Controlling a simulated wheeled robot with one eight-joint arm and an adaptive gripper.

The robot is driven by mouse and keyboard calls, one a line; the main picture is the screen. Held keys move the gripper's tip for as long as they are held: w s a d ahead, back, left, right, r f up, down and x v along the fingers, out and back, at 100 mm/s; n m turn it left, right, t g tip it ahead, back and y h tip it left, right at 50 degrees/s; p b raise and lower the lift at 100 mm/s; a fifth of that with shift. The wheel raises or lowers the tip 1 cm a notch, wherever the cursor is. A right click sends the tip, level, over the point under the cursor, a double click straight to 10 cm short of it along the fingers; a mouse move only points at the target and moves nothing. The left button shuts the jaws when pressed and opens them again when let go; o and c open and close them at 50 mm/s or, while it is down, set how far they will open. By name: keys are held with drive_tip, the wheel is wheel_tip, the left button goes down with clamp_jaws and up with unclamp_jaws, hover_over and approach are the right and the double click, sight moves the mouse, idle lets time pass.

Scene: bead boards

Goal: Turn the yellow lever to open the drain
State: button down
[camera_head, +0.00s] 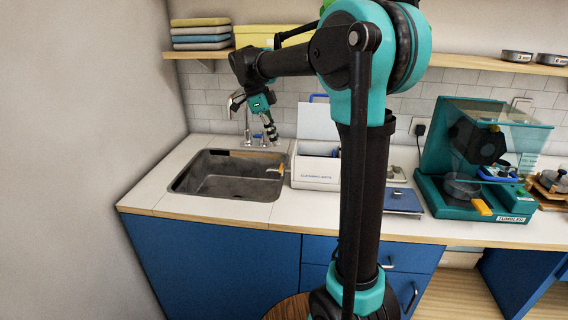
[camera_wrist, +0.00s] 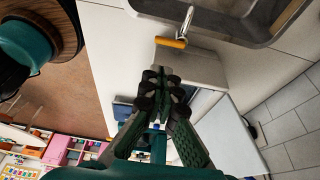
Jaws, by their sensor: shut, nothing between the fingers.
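The yellow lever (camera_head: 277,169) is at the right edge of the sink (camera_head: 197,193). In the wrist view the lever (camera_wrist: 171,43) is an orange-yellow bar on a silver stem that reaches toward the sink rim (camera_wrist: 228,38). My gripper (camera_head: 272,137) hangs above the back right of the sink, beside the faucet, with its fingers pointing down. In the wrist view its fingertips (camera_wrist: 160,88) are together with nothing between them, and the lever shows beyond them, apart from them. The drain itself cannot be made out.
A white open box (camera_head: 316,184) stands on the counter just right of the sink. The faucet (camera_head: 238,101) is behind the sink. A shelf with stacked cloths (camera_head: 201,38) hangs above. A teal tumbler machine (camera_head: 480,165) stands at the right. The counter in front of the box is clear.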

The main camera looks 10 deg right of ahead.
sight(282, 169)
drive_tip(key=x, duration=1)
drive_tip(key=shift+a, duration=0.45)
idle(0.7)
drive_tip(key=shift+w+a, duration=0.25)
drive_tip(key=shift+a, duration=0.35)
drive_tip(key=shift+w+a, duration=0.65)
drive_tip(key=shift+w, duration=0.05)
drive_tip(key=shift+a, duration=0.1)
drive_tip(key=shift+a, duration=0.7)
